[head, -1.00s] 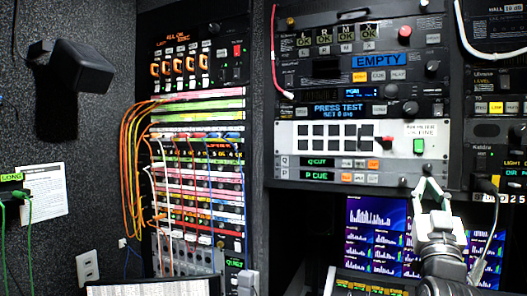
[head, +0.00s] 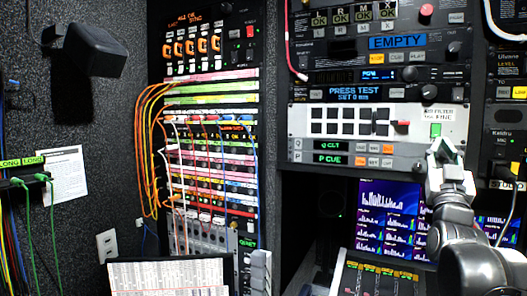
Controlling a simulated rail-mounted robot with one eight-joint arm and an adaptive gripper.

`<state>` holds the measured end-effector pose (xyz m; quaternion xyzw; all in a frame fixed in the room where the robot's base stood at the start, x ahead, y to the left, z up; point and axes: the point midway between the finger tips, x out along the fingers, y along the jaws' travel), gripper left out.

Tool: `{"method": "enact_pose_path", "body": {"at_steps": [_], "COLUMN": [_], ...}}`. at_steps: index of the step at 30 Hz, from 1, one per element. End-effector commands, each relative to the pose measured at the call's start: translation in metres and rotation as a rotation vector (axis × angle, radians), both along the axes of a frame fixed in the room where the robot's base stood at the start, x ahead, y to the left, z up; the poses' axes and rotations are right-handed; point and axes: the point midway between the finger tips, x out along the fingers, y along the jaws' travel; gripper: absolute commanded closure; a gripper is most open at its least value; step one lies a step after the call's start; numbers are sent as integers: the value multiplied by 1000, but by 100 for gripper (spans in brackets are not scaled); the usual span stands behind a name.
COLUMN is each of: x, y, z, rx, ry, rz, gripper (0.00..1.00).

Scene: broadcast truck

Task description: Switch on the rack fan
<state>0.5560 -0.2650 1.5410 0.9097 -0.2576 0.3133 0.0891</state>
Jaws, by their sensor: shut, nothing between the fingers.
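No label reading "fan" can be made out. A white panel (head: 335,122) in the right rack has several dark square openings, a small red control (head: 402,125) and a lit green rocker switch (head: 436,130) at its right end. A small label above the rocker is only partly legible, with a word like "FILTER". My gripper (head: 440,147) is shut and empty. Its tips are just below the green rocker and overlap the panel's lower right in the head view. I cannot tell whether they touch it.
Monitors with blue-purple graphs (head: 385,215) are below the panel, behind my arm. Orange cables (head: 140,150) hang at the left rack. A black cable (head: 513,210) hangs right of my gripper. A printed sheet (head: 165,275) is at the bottom.

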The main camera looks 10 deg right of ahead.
Motion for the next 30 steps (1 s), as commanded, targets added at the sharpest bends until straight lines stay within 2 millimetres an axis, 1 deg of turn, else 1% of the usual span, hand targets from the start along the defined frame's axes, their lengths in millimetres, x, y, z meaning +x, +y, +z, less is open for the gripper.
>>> {"method": "enact_pose_path", "body": {"at_steps": [1, 4, 6, 12, 18, 30], "x": [7, 20, 26, 42, 50, 50], "y": [-5, -12, -17, -27, -31, -32], "z": [8, 19, 15, 12, 11, 10], "rx": [1, 1, 1, 1, 1, 1], "ry": [0, 0, -1, -1, 0, 0], "rz": [-1, -1, 0, 0, -1, -1], "gripper": [100, 100, 100, 100, 100, 100]}}
